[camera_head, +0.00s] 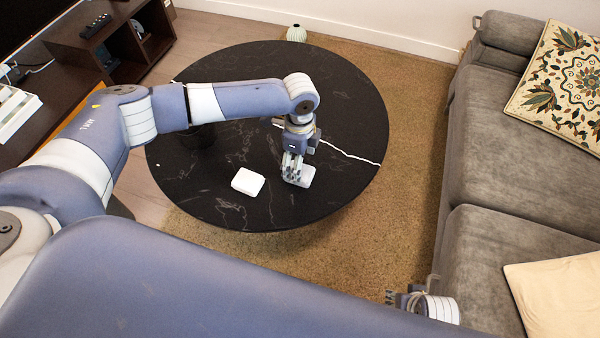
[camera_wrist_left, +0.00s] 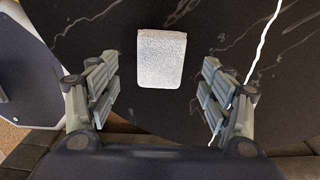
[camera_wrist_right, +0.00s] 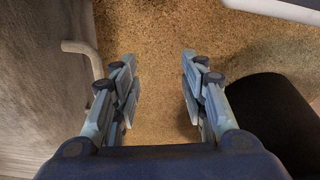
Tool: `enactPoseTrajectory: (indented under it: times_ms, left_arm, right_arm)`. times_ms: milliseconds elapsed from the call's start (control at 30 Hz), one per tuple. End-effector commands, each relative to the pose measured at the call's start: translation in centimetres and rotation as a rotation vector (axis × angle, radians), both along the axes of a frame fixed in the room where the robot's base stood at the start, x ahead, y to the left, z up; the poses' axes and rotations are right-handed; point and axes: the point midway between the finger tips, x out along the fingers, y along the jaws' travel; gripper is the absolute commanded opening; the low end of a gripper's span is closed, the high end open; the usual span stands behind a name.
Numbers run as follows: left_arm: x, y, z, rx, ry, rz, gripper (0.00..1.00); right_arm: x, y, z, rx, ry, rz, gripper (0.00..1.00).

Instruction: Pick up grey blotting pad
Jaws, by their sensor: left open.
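The grey blotting pad (camera_head: 305,177) lies on the round black marbled table near its front right part. My left gripper (camera_head: 292,177) is above it, pointing down, and partly hides it in the head view. In the left wrist view the pad (camera_wrist_left: 161,58) is a pale grey, grainy rectangle, seen in the gap between the open fingers (camera_wrist_left: 160,95) and farther out. The fingers show clear space on both sides of it. My right gripper (camera_head: 393,297) is low by the sofa; its wrist view shows open, empty fingers (camera_wrist_right: 160,90) over the rug.
A white square block (camera_head: 248,182) lies on the table (camera_head: 215,200), left of the pad. A small pale vase (camera_head: 297,33) stands beyond the table's far edge. A grey sofa (camera_head: 500,250) with cushions lines the right side. Brown shag rug (camera_head: 415,130) lies between them.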

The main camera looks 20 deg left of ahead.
Motion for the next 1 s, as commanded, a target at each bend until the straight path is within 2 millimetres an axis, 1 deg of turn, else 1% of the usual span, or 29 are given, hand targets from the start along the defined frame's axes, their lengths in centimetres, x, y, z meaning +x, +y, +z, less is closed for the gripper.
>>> enactPoseTrajectory:
  times_ms: [167, 400, 500, 633, 867, 900, 967, 1000]
  left_arm:
    - [0.0, 0.0, -1.2, 0.000, 0.000, 0.001, 0.73]
    - [0.0, -0.1, -4.0, 0.001, 0.001, 0.000, 0.73]
    - [0.0, -0.1, -4.8, 0.000, -0.001, 0.001, 0.73]
    - [0.0, -0.1, -5.2, 0.000, -0.001, 0.000, 0.73]
    - [0.0, -0.1, -5.3, 0.000, -0.001, 0.000, 0.73]
    - [0.0, -0.1, -5.3, 0.000, -0.001, 0.000, 0.64]
    - [0.0, -0.1, -5.2, 0.000, -0.001, 0.000, 0.51]
    - [0.0, -0.1, -5.2, 0.000, -0.001, 0.001, 0.42]
  right_arm:
    - [0.3, -0.1, 1.0, 0.000, -0.008, -0.001, 0.40]
    - [0.6, -0.1, 4.0, 0.000, -0.024, -0.004, 0.40]
    - [0.6, -0.1, 5.0, 0.000, -0.029, -0.005, 0.40]
    - [0.6, -0.2, 5.6, 0.000, -0.031, -0.006, 0.40]
    - [0.5, -0.2, 5.7, 0.000, -0.031, -0.006, 0.40]
    - [0.5, -0.2, 5.8, 0.000, -0.030, -0.006, 0.40]
    - [0.6, -0.1, 6.0, 0.000, -0.031, -0.006, 0.40]
    - [0.6, -0.2, 6.0, 0.000, -0.032, -0.006, 0.40]
